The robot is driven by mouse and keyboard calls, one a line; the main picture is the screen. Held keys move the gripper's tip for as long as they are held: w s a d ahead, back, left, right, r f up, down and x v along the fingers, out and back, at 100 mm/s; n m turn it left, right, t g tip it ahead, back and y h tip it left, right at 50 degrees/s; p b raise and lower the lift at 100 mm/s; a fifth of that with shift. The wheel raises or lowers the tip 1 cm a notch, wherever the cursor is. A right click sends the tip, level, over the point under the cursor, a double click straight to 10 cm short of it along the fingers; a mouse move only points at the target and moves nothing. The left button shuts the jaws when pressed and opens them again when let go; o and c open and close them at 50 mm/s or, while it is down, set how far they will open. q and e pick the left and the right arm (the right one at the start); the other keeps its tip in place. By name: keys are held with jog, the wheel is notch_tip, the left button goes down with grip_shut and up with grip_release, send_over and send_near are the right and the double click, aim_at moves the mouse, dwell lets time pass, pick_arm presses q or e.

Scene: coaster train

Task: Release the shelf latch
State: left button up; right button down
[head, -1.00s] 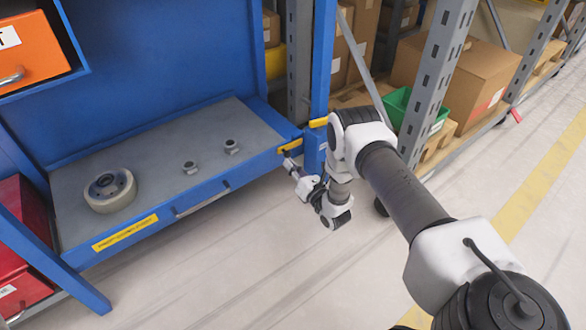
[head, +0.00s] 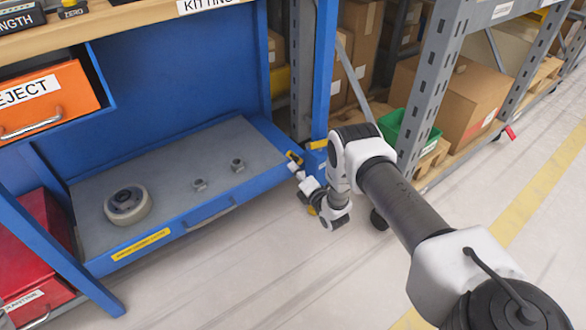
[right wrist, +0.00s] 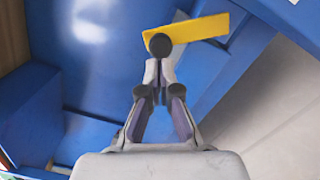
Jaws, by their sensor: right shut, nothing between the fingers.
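The pull-out shelf (head: 160,190) is a grey tray with a blue front at the bottom of the blue workbench. My left gripper is not in view.
A wheel (head: 128,205) and two nuts (head: 238,165) lie on the shelf. A red bin (head: 35,245) is at left; a rack with boxes (head: 455,98) is at right. Floor in front is clear.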

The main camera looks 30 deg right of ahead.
jog(key=d+r+m+p, duration=0.1)
jog(key=m, duration=0.1)
jog(key=d+r+m+p, duration=0.1)
jog(key=m, duration=0.1)
pick_arm(q)
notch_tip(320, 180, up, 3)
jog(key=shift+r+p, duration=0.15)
jog(key=shift+p, duration=0.2)
pick_arm(e)
jog(key=shift+d+r, duration=0.1)
jog(key=shift+d, duration=0.15)
jog(key=shift+w+d, duration=0.1)
